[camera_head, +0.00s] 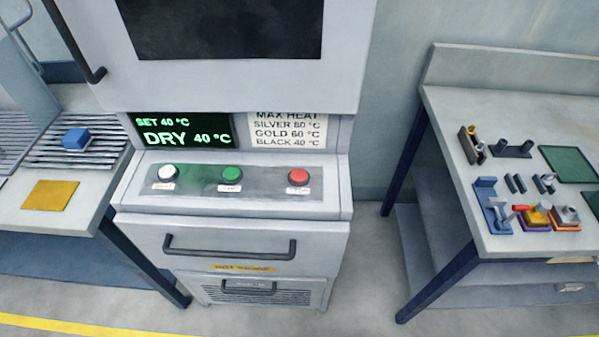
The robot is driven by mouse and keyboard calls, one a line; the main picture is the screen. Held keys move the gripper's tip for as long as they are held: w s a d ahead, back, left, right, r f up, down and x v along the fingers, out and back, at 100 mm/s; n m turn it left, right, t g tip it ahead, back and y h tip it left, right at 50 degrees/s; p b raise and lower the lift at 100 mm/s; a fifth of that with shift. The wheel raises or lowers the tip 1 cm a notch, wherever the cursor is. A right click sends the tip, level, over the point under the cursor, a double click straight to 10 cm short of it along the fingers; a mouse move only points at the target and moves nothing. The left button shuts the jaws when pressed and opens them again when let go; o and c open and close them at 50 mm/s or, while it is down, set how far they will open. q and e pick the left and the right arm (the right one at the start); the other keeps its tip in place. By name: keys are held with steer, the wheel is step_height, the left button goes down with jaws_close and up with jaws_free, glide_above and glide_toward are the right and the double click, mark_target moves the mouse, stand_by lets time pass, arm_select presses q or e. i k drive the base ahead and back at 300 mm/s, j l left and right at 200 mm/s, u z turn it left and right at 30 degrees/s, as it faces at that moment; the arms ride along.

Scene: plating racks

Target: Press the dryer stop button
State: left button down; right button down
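The dryer (135,205) stands in the middle of the view. Its sloped panel carries three round buttons in a row. The white button (167,172) is on the left, the green button (231,173) in the middle and the red button (299,176) on the right. Each has a small label below it, too small to read surely. The lit display (185,131) above reads SET 40 °C and DRY 40 °C. Neither of my grippers is in view.
A white heat chart (288,131) sits beside the display. A bench on the left holds a blue block (76,139) and a yellow plate (50,195). A workbench (455,110) on the right carries several small tools and parts. The space before the panel is clear.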

mark_target(298, 176)
steer(key=l+u, duration=0.15)
steer(key=l, duration=0.35)
steer(key=k+l+u, duration=0.15)
steer(key=l, duration=0.35)
steer(key=l+u, duration=0.15)
steer(key=l, duration=0.35)
steer(key=k+l+u, duration=0.15)
steer(key=l, duration=0.3)
